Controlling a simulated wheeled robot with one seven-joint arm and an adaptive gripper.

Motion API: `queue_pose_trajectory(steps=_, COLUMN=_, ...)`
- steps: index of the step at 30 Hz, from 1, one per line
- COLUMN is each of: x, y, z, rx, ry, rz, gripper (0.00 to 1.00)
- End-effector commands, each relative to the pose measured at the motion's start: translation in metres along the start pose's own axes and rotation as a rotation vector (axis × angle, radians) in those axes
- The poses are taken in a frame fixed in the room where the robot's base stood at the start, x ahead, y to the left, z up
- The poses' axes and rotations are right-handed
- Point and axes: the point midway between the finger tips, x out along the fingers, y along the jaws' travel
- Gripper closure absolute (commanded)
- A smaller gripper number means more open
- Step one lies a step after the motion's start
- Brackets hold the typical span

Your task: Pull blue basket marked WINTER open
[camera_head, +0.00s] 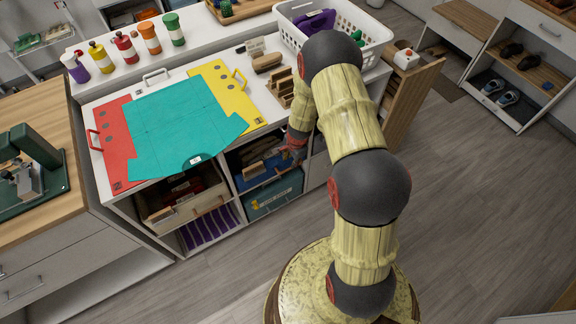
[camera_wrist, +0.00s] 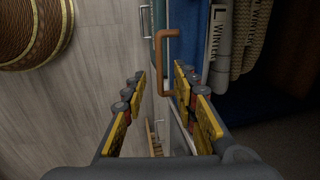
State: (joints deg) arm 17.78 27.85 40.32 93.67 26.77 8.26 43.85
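The blue basket (camera_head: 258,181) sits in the upper middle cubby, with folded items inside. In the wrist view its blue front (camera_wrist: 188,28) runs beside a pale strip (camera_wrist: 217,30) with letters reading roughly "WIN". A brown handle (camera_wrist: 163,62) stands out from the blue front. My gripper (camera_wrist: 160,76) is open, its fingers on either side of the handle's lower part, with no visible grip on it. In the head view my gripper (camera_head: 294,148) is small and partly hidden at the cubby's right side.
A teal bin (camera_head: 274,196) is in the cubby below. A beige basket (camera_head: 186,206) with a wooden handle is to the left. A teal sheet (camera_head: 176,126), red and yellow boards and a white basket (camera_head: 352,22) are on the counter above. The floor (camera_head: 470,190) to the right is clear.

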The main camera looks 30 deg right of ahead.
Motion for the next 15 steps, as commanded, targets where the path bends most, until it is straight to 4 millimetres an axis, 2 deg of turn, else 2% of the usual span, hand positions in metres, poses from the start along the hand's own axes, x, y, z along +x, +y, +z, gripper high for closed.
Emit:
queue_pose_trajectory(steps=5, x=0.017, y=0.002, z=0.001, rx=0.007, ry=-0.002, rz=0.004, gripper=0.71)
queue_pose_trajectory(steps=15, x=0.067, y=0.002, z=0.001, rx=0.004, ry=-0.002, rz=0.003, gripper=0.71)
